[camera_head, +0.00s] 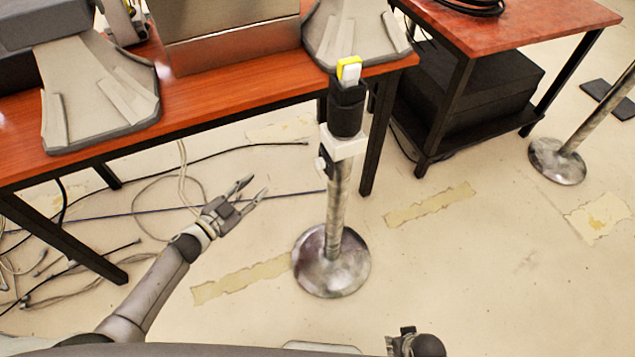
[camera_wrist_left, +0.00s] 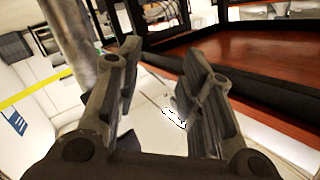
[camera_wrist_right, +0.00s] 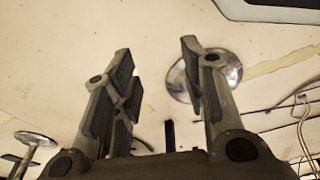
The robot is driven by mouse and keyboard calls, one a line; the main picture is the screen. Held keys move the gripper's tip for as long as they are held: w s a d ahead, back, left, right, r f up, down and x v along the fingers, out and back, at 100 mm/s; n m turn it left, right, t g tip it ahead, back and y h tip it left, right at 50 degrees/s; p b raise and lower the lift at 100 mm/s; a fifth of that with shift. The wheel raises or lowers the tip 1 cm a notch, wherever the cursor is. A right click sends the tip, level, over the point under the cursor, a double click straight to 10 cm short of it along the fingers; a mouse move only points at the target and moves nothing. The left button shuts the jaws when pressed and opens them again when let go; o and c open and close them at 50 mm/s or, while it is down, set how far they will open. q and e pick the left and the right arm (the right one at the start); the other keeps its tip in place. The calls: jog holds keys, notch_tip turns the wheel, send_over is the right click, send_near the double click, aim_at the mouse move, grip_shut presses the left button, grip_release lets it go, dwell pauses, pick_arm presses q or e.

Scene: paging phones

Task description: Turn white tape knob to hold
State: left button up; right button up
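In the head view a metal stand has a white collar (camera_head: 343,145) around its upper post. A black cylinder (camera_head: 346,108) sits above the collar, with a white and yellow piece (camera_head: 349,70) on top. I cannot tell which part, if any, is the white tape knob. My left gripper (camera_head: 257,185) is open and empty, left of the post and apart from it. Its spread fingers also show in the left wrist view (camera_wrist_left: 160,50). My right gripper is open and empty in the right wrist view (camera_wrist_right: 155,48); only a dark part of that arm shows at the head view's bottom edge.
A red-brown table (camera_head: 195,98) with grey machine parts stands at the left, a smaller red table (camera_head: 540,22) at the upper right. Another stand (camera_head: 557,162) is at the far right. Cables (camera_head: 110,210) lie on the left floor; the floor right of the near stand is mostly clear.

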aim_at(317, 166)
pick_arm(q)
jog(key=s+d+r+m+g+h+b, duration=0.1)
jog(key=d+r+m+g+h+b, duration=0.6)
jog(key=m, duration=0.3)
jog(key=shift+t+h, duration=0.3)
jog(key=shift+t, duration=0.3)
jog(key=shift+s+r+b+x, duration=0.1)
jog(key=shift+r+x, duration=0.15)
jog(key=shift+x, duration=1.6)
jog(key=shift+s+r+b+x, duration=0.15)
jog(key=shift+r+x, duration=0.05)
jog(key=shift+x, duration=1.7)
jog(key=shift+s+r+b+x, duration=0.1)
jog(key=shift+r+x, duration=0.15)
jog(key=shift+x, duration=1.6)
pick_arm(e)
jog(key=w+r, duration=0.4)
jog(key=shift+w+a+r+t, duration=0.15)
jog(key=shift+w+a+t, duration=0.15)
pick_arm(q)
jog(key=shift+d, duration=0.15)
jog(key=shift+c, duration=0.3)
jog(key=c, duration=0.7)
